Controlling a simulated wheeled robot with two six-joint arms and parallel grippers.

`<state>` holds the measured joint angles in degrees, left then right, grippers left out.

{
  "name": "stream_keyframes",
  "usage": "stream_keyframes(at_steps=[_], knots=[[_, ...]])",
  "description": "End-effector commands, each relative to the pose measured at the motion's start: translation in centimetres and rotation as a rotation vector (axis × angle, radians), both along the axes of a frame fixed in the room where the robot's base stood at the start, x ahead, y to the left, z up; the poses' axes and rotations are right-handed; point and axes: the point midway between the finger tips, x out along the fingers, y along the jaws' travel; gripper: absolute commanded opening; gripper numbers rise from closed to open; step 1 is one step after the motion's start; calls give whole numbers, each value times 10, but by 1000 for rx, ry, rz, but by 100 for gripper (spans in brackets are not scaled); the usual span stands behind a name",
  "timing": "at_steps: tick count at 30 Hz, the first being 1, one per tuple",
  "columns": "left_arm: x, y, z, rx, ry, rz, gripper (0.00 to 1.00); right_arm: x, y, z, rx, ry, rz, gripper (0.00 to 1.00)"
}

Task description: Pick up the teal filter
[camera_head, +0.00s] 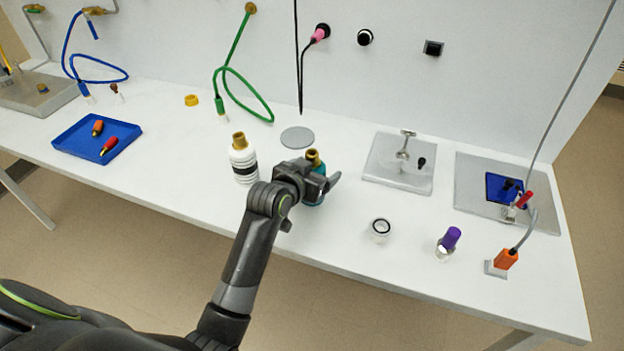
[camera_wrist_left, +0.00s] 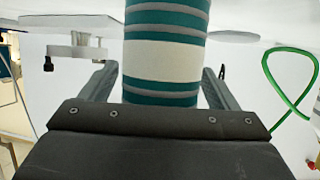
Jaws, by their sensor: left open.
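The teal filter (camera_head: 319,169) stands on the white table with its brass neck up, partly hidden behind my left gripper in the head view. In the left wrist view the filter (camera_wrist_left: 163,95) shows teal and grey bands and a wide cream band. My left gripper (camera_head: 316,190) is open, with one finger on each side of the filter. In the left wrist view a gap shows between the filter and each finger; I cannot tell whether anything touches. My right gripper is not in view.
A white filter with dark bands (camera_head: 243,163) stands close left of my left gripper. A grey disc (camera_head: 297,137) lies behind. To the right are a grey plate with a clamp (camera_head: 385,175), a clear ring (camera_head: 380,228) and a purple-capped vial (camera_head: 449,240). A blue tray (camera_head: 72,141) lies far left.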

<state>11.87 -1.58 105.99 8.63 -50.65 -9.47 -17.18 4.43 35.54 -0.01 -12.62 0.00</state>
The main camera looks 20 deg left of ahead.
Motion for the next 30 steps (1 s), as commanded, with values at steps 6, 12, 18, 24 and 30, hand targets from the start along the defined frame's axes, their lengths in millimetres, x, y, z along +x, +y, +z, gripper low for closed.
stream_keyframes(at_steps=[6, 12, 18, 24, 30], knots=[[0, 0, 0, 0, 0, 0, 71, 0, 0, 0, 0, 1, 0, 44], [0, 0, 0, 0, 0, 0, 44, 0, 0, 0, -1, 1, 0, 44], [0, 0, 1, 0, -2, 0, 27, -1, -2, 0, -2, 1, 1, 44], [0, 0, 4, 0, -4, 0, 27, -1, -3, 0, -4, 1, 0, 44], [1, 0, 36, 1, -9, -1, 27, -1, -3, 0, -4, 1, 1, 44]])
